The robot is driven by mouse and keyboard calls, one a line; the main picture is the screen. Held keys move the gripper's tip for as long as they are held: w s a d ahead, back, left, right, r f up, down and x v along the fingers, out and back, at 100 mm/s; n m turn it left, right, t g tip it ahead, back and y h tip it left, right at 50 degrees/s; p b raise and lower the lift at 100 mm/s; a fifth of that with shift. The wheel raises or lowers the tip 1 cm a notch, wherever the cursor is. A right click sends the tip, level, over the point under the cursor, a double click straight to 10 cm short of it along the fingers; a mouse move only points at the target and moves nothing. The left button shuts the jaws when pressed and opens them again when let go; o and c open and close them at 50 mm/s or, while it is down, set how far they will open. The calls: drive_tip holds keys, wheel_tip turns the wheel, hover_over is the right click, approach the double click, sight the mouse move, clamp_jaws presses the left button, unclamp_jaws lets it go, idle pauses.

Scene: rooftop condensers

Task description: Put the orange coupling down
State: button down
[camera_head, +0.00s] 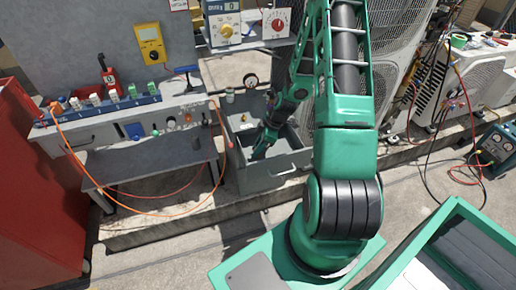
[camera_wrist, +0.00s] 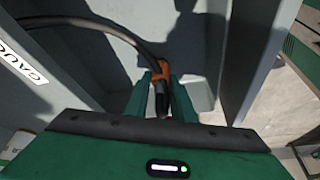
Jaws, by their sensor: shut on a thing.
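The orange coupling (camera_wrist: 163,68) shows in the wrist view between the tips of my gripper's two green fingers. My gripper (camera_wrist: 163,82) is shut on it. A dark hose (camera_wrist: 108,27) curves in from the left towards the coupling. In the head view my gripper (camera_head: 260,152) reaches down into an open grey bin (camera_head: 272,177). The coupling is hidden there behind the arm and the bin. In the wrist view grey walls and a shaded grey floor surround the coupling. I cannot tell whether it touches the floor.
A grey bench (camera_head: 120,130) with valves and an orange hose (camera_head: 130,209) stands left of the bin. A red cabinet (camera_head: 35,190) is at far left. Condenser units (camera_head: 398,35) stand behind at right. A green-rimmed crate (camera_head: 445,213) is at lower right.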

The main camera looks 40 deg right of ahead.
drive_tip(key=shift+f, duration=0.45)
drive_tip(key=c, duration=1.5)
unclamp_jaws()
drive_tip(key=shift+r, duration=0.35)
drive_tip(key=v, duration=1.2)
drive_tip(key=s+a+r+m+g+h, duration=0.25)
drive_tip(key=s+r+m, duration=0.45)
drive_tip(key=s+r, duration=0.6)
drive_tip(key=s+a+r+m, duration=0.1)
drive_tip(key=s+r+m, duration=0.2)
drive_tip(key=s, duration=0.1)
drive_tip(key=s+a+r+m, duration=0.1)
drive_tip(key=s+r+m, duration=0.2)
drive_tip(key=s, duration=0.1)
drive_tip(key=s+r+m+h, duration=0.1)
drive_tip(key=s+r+m, duration=0.2)
drive_tip(key=s+r, duration=0.1)
drive_tip(key=shift+s+a+m, duration=0.4)
drive_tip(key=shift+s, duration=0.1)
